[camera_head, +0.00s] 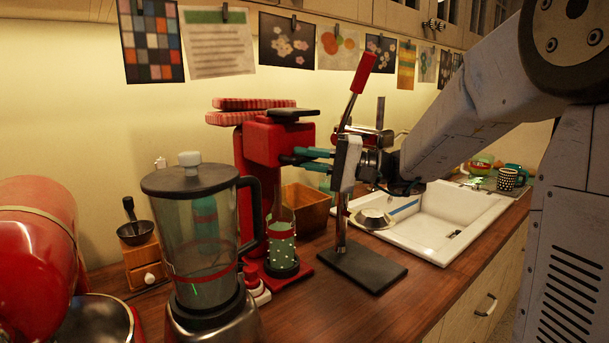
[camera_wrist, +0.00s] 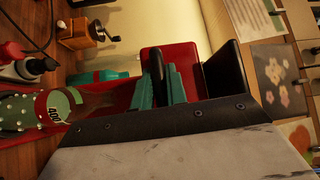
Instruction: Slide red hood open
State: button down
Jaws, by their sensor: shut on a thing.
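The red machine stands on the wooden counter, with its boxy red hood (camera_head: 268,140) at the top of a red column. A black plate lies on top of the hood. In the wrist view the hood (camera_wrist: 185,55) fills the middle, with the black plate beside it. My gripper (camera_head: 306,158) comes in from the right with teal fingers at the hood's right face. In the wrist view my gripper (camera_wrist: 160,90) is shut on a black handle (camera_wrist: 156,66) that sticks out of the hood. A dotted green bottle (camera_head: 282,243) stands under the hood.
A blender (camera_head: 205,240) stands close in front of the machine. A lever press (camera_head: 360,265) with a red handle stands right of it, close to my gripper. A white sink (camera_head: 435,215) lies further right. A red mixer (camera_head: 38,255) is at the left edge.

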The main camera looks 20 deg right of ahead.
jog(key=c, duration=1.4)
grip_release()
jog(key=shift+f, duration=0.1)
jog(key=shift+d, duration=0.15)
jog(key=r+v, duration=0.1)
jog(key=v, duration=0.6)
jog(key=shift+d+f, duration=0.25)
jog(key=shift+f, duration=0.3)
jog(key=s+a+f+m+g+h, duration=0.1)
jog(key=s+a+f+g+h, duration=0.25)
jog(key=s+f, duration=0.25)
jog(key=s+a+f+m+g+h, duration=0.1)
jog(key=s+a+f+g+h, duration=0.2)
jog(key=s+f, duration=0.35)
jog(key=s+d+f+n+h, duration=0.2)
jog(key=s+n+h, duration=0.3)
jog(key=s+h, duration=0.5)
jog(key=s+g, duration=0.1)
jog(key=s, duration=0.4)
jog(key=shift+n+h, duration=0.35)
jog(key=shift+n, duration=0.05)
